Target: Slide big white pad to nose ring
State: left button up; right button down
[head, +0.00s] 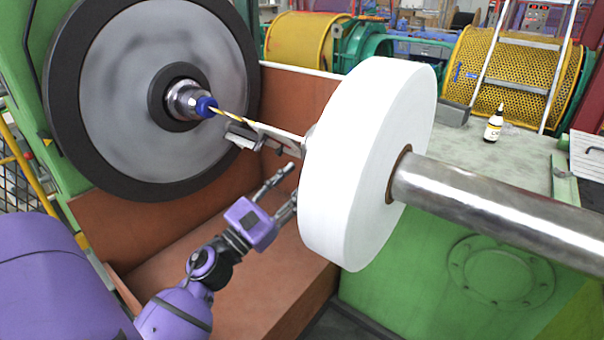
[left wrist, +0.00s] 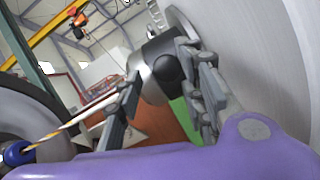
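The big white pad (head: 340,160), a thick disc, sits upright around the steel shaft (head: 480,200) in the head view. Its pale face also fills the right of the left wrist view (left wrist: 265,60). My left gripper (head: 284,186) is beside the pad's left face, fingers apart, with nothing visibly clamped. The left wrist view shows its fingers (left wrist: 163,105) spread, one close to the pad, with a silver cylinder with a dark end (left wrist: 153,70) beyond. I cannot tell which part is the nose ring. My right gripper is not in view.
A large grey wheel (head: 110,75) with a dark rim stands left; its hub ends in a blue tip (head: 206,106). A striped strand (head: 235,119) runs from there towards the pad. A brown trough (head: 170,230) lies below. A small bottle (head: 494,124) stands on the bench behind.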

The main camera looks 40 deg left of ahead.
pick_arm(q)
jog(key=v, duration=0.9)
jog(key=shift+s, duration=0.1)
